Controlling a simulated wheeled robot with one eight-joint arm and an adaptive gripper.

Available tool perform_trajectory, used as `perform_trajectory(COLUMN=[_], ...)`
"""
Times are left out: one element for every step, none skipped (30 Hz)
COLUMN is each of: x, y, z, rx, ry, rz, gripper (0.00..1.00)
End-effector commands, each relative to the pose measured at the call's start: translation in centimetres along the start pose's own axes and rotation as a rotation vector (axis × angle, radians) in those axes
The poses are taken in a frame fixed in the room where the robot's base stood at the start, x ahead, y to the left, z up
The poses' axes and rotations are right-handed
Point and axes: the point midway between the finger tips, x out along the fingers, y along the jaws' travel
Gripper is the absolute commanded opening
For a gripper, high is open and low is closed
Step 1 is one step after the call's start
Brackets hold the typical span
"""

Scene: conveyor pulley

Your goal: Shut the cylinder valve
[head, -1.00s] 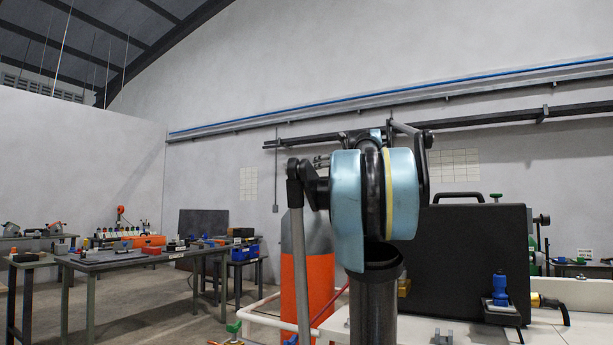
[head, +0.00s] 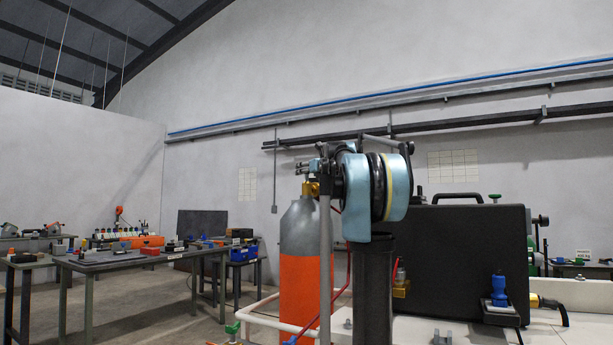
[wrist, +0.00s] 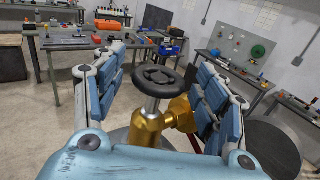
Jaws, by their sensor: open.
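The cylinder (head: 299,240), grey at the top and orange below, stands behind my arm in the head view. Its brass valve (head: 311,189) shows at the top, partly hidden by my arm. In the wrist view the brass valve body (wrist: 146,127) carries a round black handwheel (wrist: 158,80) on a pale stem. My gripper (wrist: 161,62) is open, with blue-padded fingers to the left and right of the handwheel. Gaps show on both sides, so I see no contact. In the head view my gripper (head: 318,165) is small and partly hidden at the valve top.
A black case (head: 460,255) stands on a white surface right of my arm. A white pipe rail (head: 265,321) runs low by the cylinder. Workbenches with tools (head: 130,262) stand farther back at left, with open floor between.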

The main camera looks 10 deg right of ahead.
Motion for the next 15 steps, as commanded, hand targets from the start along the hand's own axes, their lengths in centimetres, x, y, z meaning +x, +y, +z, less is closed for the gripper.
perform_trajectory(x=[0.6,0.8,1.0,1.2,1.3,1.4,1.5,1.6,1.6,1.6,1.6,1.6,1.6,1.6,1.6], y=[0.0,0.1,0.1,0.1,0.1,0.0,0.0,0.0,0.0,0.0,0.0,0.0,0.0,0.0,-0.1], z=[0.0,0.0,0.0,0.0,0.0,0.0,0.0,0.0,0.0,0.0,0.0,0.0,0.0,0.0,0.0], rx=[0.000,0.000,0.000,0.000,0.000,0.000,0.000,0.000,0.000,0.000,0.000,0.000,0.000,0.000,0.000], ry=[0.000,0.000,0.000,0.000,0.000,0.000,0.000,0.000,0.000,0.000,0.000,0.000,0.000,0.000,0.000], rz=[0.001,0.001,0.001,0.001,0.001,0.001,0.001,0.001,0.001,0.001,0.000,0.000,0.000,0.000,0.000], gripper=[0.66,0.66,0.66,0.66,0.66,0.66,0.66,0.66,0.66,0.66,0.66,0.66,0.66,0.66,0.66])
